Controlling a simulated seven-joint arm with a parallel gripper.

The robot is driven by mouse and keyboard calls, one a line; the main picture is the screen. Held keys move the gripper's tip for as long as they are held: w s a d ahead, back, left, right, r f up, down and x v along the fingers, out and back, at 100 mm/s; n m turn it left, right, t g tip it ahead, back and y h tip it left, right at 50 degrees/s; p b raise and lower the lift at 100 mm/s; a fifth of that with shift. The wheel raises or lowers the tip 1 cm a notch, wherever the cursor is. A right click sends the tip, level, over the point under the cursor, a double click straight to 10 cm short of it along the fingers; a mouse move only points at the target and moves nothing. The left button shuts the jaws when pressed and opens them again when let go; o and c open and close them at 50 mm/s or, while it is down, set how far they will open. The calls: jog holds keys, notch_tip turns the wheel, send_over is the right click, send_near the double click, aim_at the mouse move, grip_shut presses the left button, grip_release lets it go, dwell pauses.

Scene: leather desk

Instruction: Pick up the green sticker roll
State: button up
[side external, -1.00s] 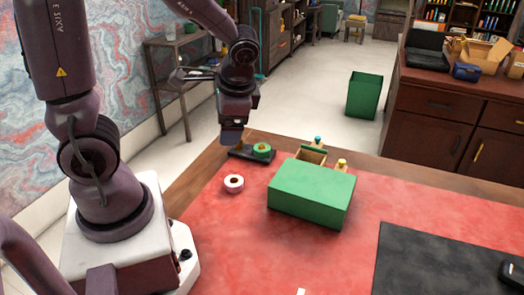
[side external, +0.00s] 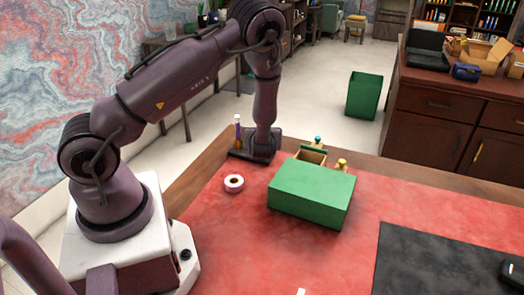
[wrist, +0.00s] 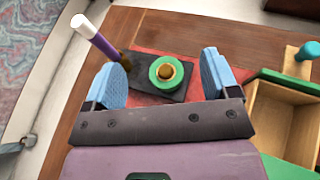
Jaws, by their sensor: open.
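The green sticker roll (wrist: 156,67) shows in the wrist view as a green ring with a brown core. It is at a dark flat holder (wrist: 178,94). My gripper (wrist: 167,72) is open, with one blue finger pad on each side of the roll and gaps between pads and roll. I cannot tell how far the fingertips are above the desk. In the side view my gripper (side external: 256,148) is low over the dark holder and hides the green roll.
A purple stick with a white top (wrist: 92,36) rises left of my gripper, close to the left finger. A pale pink roll (side external: 234,183) lies in front on the red desk mat. A green box (side external: 311,192) and an open wooden box (wrist: 285,115) stand to the right.

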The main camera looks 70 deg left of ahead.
notch_tip(320, 180, down, 3)
jog(key=shift+r, duration=0.1)
jog(key=f, duration=0.1)
jog(key=a+f, duration=0.1)
jog(key=f, duration=0.1)
jog(key=shift+w+a+f, duration=0.45)
jog(key=shift+a+f, duration=0.15)
jog(key=shift+a, duration=0.15)
